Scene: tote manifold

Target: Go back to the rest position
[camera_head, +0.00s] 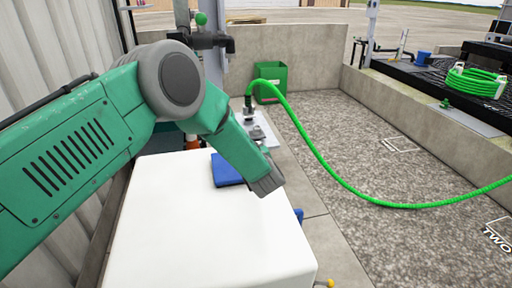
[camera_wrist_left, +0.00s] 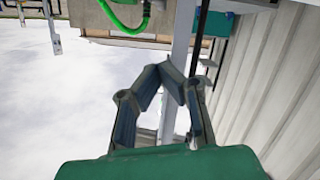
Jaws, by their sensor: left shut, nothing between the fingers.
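My left arm, green and grey, comes in from the left in the head view and bends down over the white tote. The end that shows there is over the tote's far right part, and its fingers cannot be made out. In the left wrist view, my left gripper (camera_wrist_left: 172,70) is shut, its dark fingers meeting at the tips with nothing between them. My right gripper is in neither view.
The white tote (camera_head: 200,235) fills the lower middle, with a blue item (camera_head: 227,170) at its far edge. A green hose (camera_head: 340,180) arcs right from the manifold. A green box (camera_head: 270,82) stands by the concrete wall (camera_head: 315,58). Corrugated wall (camera_head: 45,45) is close left.

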